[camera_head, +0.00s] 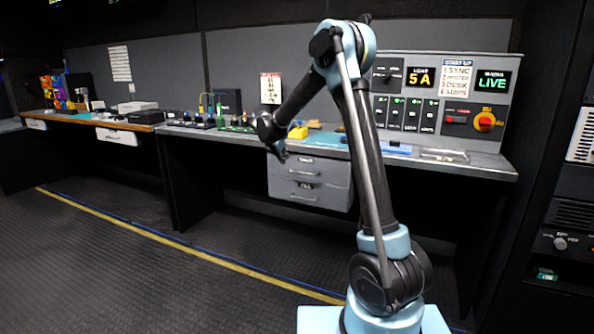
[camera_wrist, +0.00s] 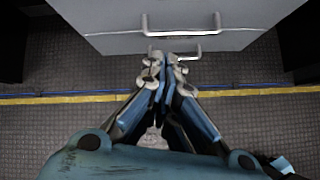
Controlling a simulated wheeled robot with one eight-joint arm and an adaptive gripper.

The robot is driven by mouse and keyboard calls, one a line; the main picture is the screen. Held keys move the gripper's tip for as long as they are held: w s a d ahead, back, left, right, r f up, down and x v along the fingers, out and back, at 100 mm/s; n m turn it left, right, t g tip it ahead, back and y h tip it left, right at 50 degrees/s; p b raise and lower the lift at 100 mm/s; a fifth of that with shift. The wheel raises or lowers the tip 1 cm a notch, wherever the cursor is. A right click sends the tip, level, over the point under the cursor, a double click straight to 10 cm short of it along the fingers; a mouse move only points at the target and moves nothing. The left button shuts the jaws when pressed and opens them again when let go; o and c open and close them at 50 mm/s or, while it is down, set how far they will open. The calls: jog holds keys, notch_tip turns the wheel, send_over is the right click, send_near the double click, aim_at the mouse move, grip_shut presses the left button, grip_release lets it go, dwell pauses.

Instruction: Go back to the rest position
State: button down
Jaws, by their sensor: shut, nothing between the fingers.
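My gripper (camera_wrist: 165,68) is shut and empty in the wrist view, its fingertips together. It points down toward the floor, in front of a grey drawer unit (camera_wrist: 185,22) whose two metal handles show just beyond the fingertips. In the head view my arm rises from its base and bends over to the left. My gripper (camera_head: 280,153) hangs there at the arm's end, by the front edge of the counter, left of and above the drawer unit (camera_head: 311,183). I cannot tell whether it touches anything.
The counter (camera_head: 478,164) runs along the wall, with a yellow object (camera_head: 298,132), a clear tray (camera_head: 444,155) and a control panel (camera_head: 440,100) with lit displays. A rack (camera_head: 565,215) stands at the right. The floor (camera_head: 110,270) at the left is clear, crossed by a yellow line.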

jog(key=s+d+r+m+g+y, duration=0.1)
jog(key=s+d+r+m+g, duration=0.15)
jog(key=s+d+m, duration=0.7)
jog(key=s+d+r+m+g, duration=0.1)
jog(key=s+d+r+m, duration=0.25)
jog(key=s+d, duration=1.15)
jog(key=s+d+f+m+y, duration=0.1)
jog(key=s+f+m, duration=0.3)
jog(key=s, duration=0.6)
jog(key=s+d+f+m+g, duration=0.1)
jog(key=s+f+m, duration=0.4)
jog(key=s, duration=0.5)
jog(key=s+d+f+m+y, duration=0.1)
jog(key=s+f+m, duration=0.3)
jog(key=s, duration=0.6)
jog(key=shift+f+m+g+y, duration=0.3)
jog(key=shift+m+g, duration=0.05)
jog(key=shift+m, duration=0.65)
